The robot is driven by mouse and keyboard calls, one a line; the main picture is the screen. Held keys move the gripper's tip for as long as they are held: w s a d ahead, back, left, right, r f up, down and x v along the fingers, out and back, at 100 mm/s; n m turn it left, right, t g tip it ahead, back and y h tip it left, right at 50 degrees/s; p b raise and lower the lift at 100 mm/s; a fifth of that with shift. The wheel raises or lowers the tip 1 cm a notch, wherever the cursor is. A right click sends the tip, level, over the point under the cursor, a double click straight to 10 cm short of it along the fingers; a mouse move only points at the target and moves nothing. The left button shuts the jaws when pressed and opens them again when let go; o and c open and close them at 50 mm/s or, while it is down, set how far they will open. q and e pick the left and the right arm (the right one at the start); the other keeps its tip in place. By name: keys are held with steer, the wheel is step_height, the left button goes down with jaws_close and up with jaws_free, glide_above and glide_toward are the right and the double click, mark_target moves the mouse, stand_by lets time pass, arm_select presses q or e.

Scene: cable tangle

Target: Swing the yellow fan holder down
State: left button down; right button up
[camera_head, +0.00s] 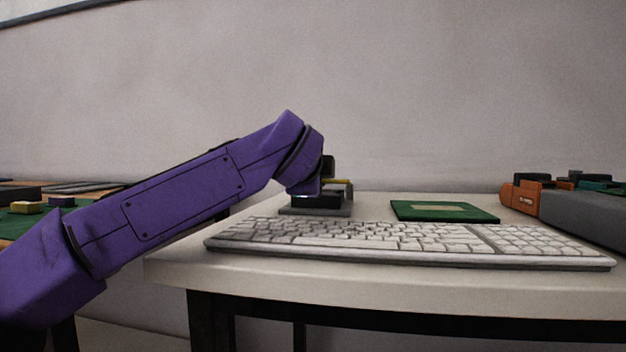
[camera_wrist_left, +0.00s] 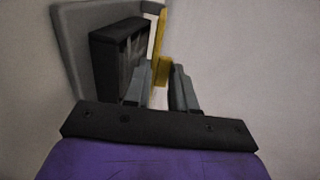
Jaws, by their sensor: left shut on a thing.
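The yellow fan holder (camera_wrist_left: 161,62) is a thin yellow bar beside a black finned block (camera_wrist_left: 118,55) on a grey plate (camera_wrist_left: 72,45) in the left wrist view. My left gripper (camera_wrist_left: 163,80) has one finger on each side of the bar's end and is shut on it. In the head view, my purple left arm reaches over the table and hides most of the gripper. A short strip of the yellow holder (camera_head: 338,181) shows just right of my wrist, above the dark unit and its grey base (camera_head: 315,211). My right gripper is in neither view.
A white keyboard (camera_head: 400,241) lies along the front of the white table (camera_head: 240,272). A green board (camera_head: 444,211) lies behind it. An orange and grey unit (camera_head: 560,208) stands at the right. Another surface with boards (camera_head: 30,222) is at the far left.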

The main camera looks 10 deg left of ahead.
arm_select(q)
steer(key=shift+f, duration=0.35)
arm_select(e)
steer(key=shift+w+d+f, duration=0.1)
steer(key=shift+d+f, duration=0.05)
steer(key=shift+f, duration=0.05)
arm_select(q)
steer(key=c, duration=1.1)
jaws_free()
steer(key=shift+d, duration=0.1)
steer(key=p+v, duration=0.1)
steer(key=v, duration=0.9)
steer(key=shift+s+r, duration=0.15)
steer(key=shift+s, duration=0.1)
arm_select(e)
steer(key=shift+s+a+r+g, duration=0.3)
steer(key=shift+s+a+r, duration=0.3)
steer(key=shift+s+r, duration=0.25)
arm_select(q)
steer(key=shift+r, duration=0.1)
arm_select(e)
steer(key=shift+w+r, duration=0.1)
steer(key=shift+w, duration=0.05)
